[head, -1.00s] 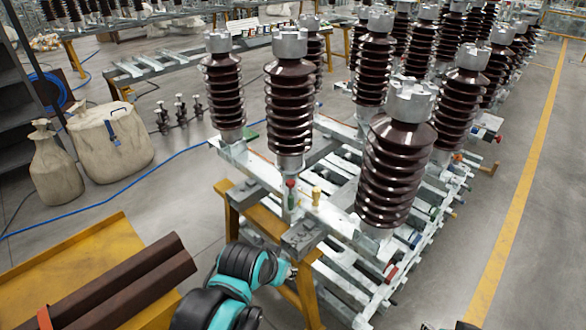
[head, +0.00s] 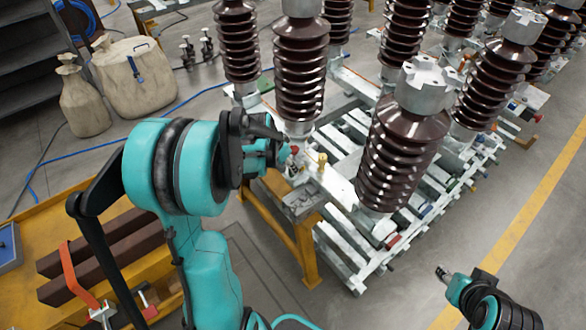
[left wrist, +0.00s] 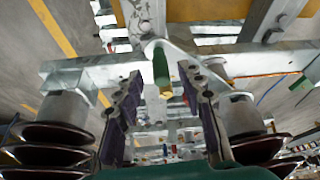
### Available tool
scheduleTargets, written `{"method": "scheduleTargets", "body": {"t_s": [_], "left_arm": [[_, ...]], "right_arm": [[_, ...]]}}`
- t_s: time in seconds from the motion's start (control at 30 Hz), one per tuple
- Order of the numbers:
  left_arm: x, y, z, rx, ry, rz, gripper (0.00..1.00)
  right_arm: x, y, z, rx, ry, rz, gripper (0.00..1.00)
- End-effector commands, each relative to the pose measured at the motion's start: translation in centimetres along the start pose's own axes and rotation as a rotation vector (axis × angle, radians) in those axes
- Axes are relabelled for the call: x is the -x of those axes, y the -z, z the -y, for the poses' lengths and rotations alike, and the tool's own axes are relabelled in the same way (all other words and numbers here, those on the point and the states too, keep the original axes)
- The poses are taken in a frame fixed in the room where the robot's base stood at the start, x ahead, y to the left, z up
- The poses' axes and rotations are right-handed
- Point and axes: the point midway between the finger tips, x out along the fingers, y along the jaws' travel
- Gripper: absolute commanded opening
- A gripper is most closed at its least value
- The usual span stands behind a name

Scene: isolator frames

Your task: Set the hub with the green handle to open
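In the left wrist view, a dark green handle (left wrist: 161,68) with a yellowish end sticks out from a grey metal bracket, the apparent hub (left wrist: 152,46). My left gripper (left wrist: 161,110) is open there, its dark pads apart on either side below the handle, not touching it. In the head view my left gripper (head: 278,150) is at the near end of the metal frame, beside a small red-topped part (head: 294,150) and a yellow part (head: 322,159). I cannot make out the green handle there. My right gripper (head: 443,272) is low at the right, away from the frame; its opening is unclear.
Tall brown ribbed insulators (head: 401,140) stand close on the metal frame (head: 352,270), which rests on a yellow trestle (head: 308,255). A yellow table (head: 50,222) with brown bars is at the left. Open floor lies to the right.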

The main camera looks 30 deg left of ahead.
Motion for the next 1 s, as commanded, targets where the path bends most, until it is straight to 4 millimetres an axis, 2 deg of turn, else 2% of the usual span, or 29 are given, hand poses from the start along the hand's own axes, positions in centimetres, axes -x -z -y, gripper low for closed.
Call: {"method": "scheduleTargets", "body": {"t_s": [0.03,0.1,0.23,0.4,0.63,0.77,0.8,1.0], "left_arm": [[-1.2,0.0,0.0,-0.001,0.0,0.0,0.39],[-2.4,0.0,0.0,0.0,0.0,-0.001,0.39],[-3.9,0.0,0.0,0.0,0.0,-0.001,0.39],[-4.7,0.1,0.0,0.0,0.001,-0.001,0.39],[-4.7,0.1,0.0,0.001,0.001,-0.001,0.39],[-4.7,0.1,0.0,0.001,0.001,-0.001,0.04],[-4.7,0.1,0.0,0.001,0.001,-0.001,0.0],[-4.7,0.1,-0.1,0.002,0.001,0.0,0.0]], "right_arm": [[-0.5,-0.3,0.0,0.0,0.0,0.0,0.4],[-0.8,-0.6,0.0,0.0,0.0,0.0,0.4],[-1.2,-0.8,0.0,0.0,0.0,0.0,0.4],[-1.3,-0.9,0.0,0.0,0.0,0.0,0.4],[-1.3,-0.9,0.0,0.0,0.0,0.0,0.4],[-1.3,-0.9,0.0,0.0,0.0,0.0,0.4],[-1.3,-0.9,0.0,0.0,0.0,0.0,0.4],[-1.3,-0.9,0.0,0.0,0.0,0.0,0.4]]}}
